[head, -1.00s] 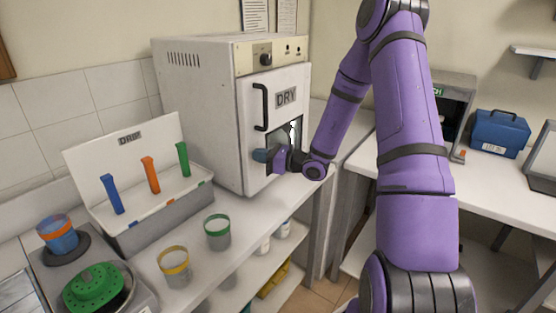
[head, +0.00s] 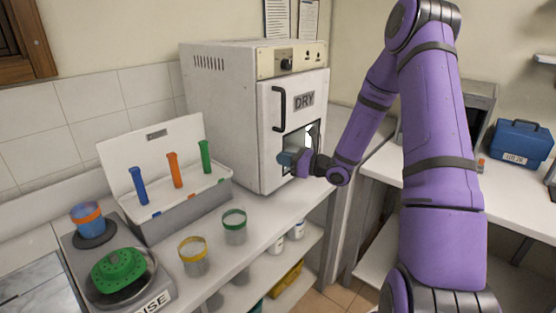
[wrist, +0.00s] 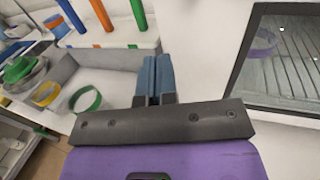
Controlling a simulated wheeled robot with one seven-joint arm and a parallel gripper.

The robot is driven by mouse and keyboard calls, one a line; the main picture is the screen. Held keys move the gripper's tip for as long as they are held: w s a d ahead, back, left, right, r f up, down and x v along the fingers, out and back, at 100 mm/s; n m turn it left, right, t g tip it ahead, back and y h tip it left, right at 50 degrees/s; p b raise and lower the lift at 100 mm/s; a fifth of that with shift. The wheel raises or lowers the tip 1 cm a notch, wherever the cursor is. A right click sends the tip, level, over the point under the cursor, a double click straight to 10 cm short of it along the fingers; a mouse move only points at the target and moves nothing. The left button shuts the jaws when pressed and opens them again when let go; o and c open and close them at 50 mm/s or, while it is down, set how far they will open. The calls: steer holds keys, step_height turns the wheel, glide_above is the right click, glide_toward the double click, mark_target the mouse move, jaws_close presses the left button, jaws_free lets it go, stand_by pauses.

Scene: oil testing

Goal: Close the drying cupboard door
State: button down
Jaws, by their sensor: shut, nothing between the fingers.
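The drying cupboard (head: 215,110) is a white box on the bench in the head view. Its door (head: 268,165), marked DRY, has a black handle (head: 279,108) on its left side and a window (head: 313,135). The door looks flat against the cupboard front; I cannot tell whether a thin gap remains. My gripper (head: 287,158) is shut and empty, in front of the door below the handle; contact is unclear. In the wrist view its blue fingers (wrist: 154,76) are together, with the window (wrist: 285,60) to their right and a rack visible behind it.
Left of the cupboard, a DRIP box (head: 185,210) holds blue, orange and green strips. Yellow-rimmed (head: 194,257) and green-rimmed (head: 235,228) cups stand near the bench's front edge. A green-topped dish (head: 118,270) is at lower left. A blue case (head: 522,143) sits on the right bench.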

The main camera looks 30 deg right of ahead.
steer(key=s+d, duration=0.4)
steer(key=s, duration=0.5)
steer(key=s+a+r+n+g, duration=1.2)
steer(key=s+a+n+g, duration=0.1)
steer(key=a+n, duration=0.4)
steer(key=s+d+r+n+t+h, duration=0.3)
steer(key=s+r+n+t+h, duration=0.1)
steer(key=s+r+n+h, duration=0.6)
steer(key=s+n, duration=0.1)
steer(key=s, duration=0.2)
steer(key=shift+s+d+r+n+h, duration=0.2)
steer(key=shift+s+n+h, duration=0.1)
steer(key=shift+s+h, duration=0.1)
